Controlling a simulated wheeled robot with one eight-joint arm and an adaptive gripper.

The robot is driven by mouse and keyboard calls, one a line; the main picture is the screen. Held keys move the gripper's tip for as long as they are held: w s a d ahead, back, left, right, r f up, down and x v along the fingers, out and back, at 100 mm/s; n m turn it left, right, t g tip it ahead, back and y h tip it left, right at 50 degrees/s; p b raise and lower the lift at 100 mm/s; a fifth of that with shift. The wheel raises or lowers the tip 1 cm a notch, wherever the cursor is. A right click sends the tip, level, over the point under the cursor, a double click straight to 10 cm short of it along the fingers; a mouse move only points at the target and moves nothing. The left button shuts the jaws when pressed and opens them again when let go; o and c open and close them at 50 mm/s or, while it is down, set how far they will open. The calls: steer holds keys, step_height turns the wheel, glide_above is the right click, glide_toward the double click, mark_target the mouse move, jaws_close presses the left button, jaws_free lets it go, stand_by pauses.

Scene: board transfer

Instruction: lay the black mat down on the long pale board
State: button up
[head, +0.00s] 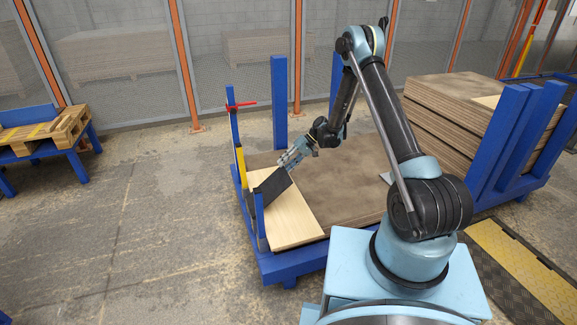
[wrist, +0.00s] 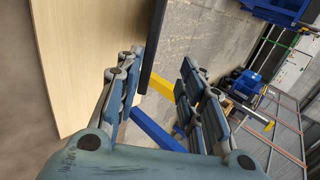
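The long pale board (head: 292,218) lies flat on a brown board stack on the blue cart. It fills the upper left of the wrist view (wrist: 85,50). The black mat (head: 272,186) stands tilted over the board's left side, close to the blue posts. I cannot tell whether its lower edge touches the board or a post. In the wrist view the mat (wrist: 154,50) shows nearly edge-on, close to the left finger, with a clear gap to the right finger. My gripper (head: 284,162) is at the mat's upper edge; its fingers (wrist: 161,58) are apart.
Blue posts (head: 259,215) and a yellow bar (head: 241,167) line the cart's left end. Brown stacked boards (head: 345,180) lie right of the pale board. A taller stack (head: 455,110) stands at the right. The floor left of the cart is clear.

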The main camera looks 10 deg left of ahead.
steer(key=shift+r, duration=0.1)
steer(key=shift+d+r+t+h, duration=0.15)
steer(key=shift+t+h, duration=0.75)
steer(key=shift+h, duration=0.5)
steer(key=shift+w+d, duration=0.1)
steer(key=shift+w+d+r, duration=0.3)
steer(key=shift+w+d, duration=0.05)
steer(key=shift+d, duration=0.25)
steer(key=shift+w+d+r, duration=0.3)
steer(key=shift+w+d, duration=0.05)
steer(key=shift+d, duration=0.25)
steer(key=shift+o, duration=0.6)
steer(key=o, duration=0.4)
steer(key=shift+o, duration=0.2)
